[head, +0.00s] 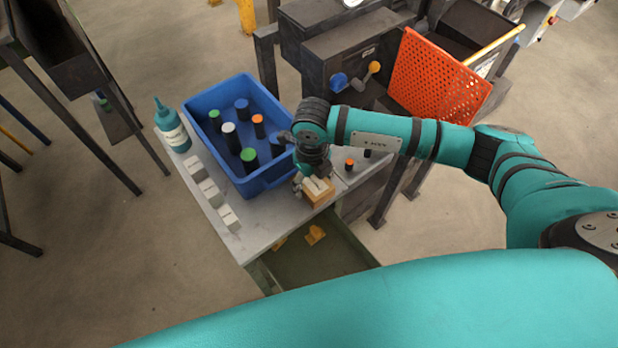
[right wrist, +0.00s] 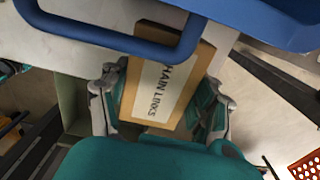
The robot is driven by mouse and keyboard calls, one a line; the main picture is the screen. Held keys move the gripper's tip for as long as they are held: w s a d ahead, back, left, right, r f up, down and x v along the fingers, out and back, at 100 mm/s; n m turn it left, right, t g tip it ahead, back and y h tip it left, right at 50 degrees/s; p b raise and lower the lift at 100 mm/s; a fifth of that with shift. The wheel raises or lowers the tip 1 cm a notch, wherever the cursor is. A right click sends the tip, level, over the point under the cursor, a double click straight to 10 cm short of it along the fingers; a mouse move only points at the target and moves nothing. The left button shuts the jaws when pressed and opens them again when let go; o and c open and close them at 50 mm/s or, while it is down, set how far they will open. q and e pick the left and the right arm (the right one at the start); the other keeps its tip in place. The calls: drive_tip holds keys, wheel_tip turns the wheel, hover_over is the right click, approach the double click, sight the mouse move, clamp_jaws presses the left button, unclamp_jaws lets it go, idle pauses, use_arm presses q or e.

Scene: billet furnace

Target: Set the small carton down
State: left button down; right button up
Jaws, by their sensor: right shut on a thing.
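The small carton (head: 319,193) is a tan box with a white label strip. In the right wrist view the carton (right wrist: 160,88) fills the middle, and its label reads like "CHAIN LINKS". My right gripper (head: 313,186) is shut on it, with one finger on each side. It holds the carton over the front right part of the grey table (head: 250,228), beside the blue bin. Whether the carton's underside touches the table is hidden. My left gripper is not in view.
The blue bin (head: 222,153) holds several dark cylinders with coloured tops; its rim (right wrist: 120,38) crosses the carton's far end in the right wrist view. A teal bottle (head: 172,126) and pale blocks (head: 212,193) stand left.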

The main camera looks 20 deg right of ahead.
drive_tip(key=shift+w+a+f, duration=0.1)
drive_tip(key=shift+w+a, duration=0.15)
drive_tip(key=shift+w, duration=0.3)
drive_tip(key=shift+f+p, duration=0.3)
drive_tip(key=shift+f, duration=0.3)
drive_tip(key=shift+f, duration=0.1)
drive_tip(key=o, duration=1)
drive_tip(key=shift+f, duration=0.15)
drive_tip(key=o, duration=0.5)
drive_tip(key=shift+s, duration=0.1)
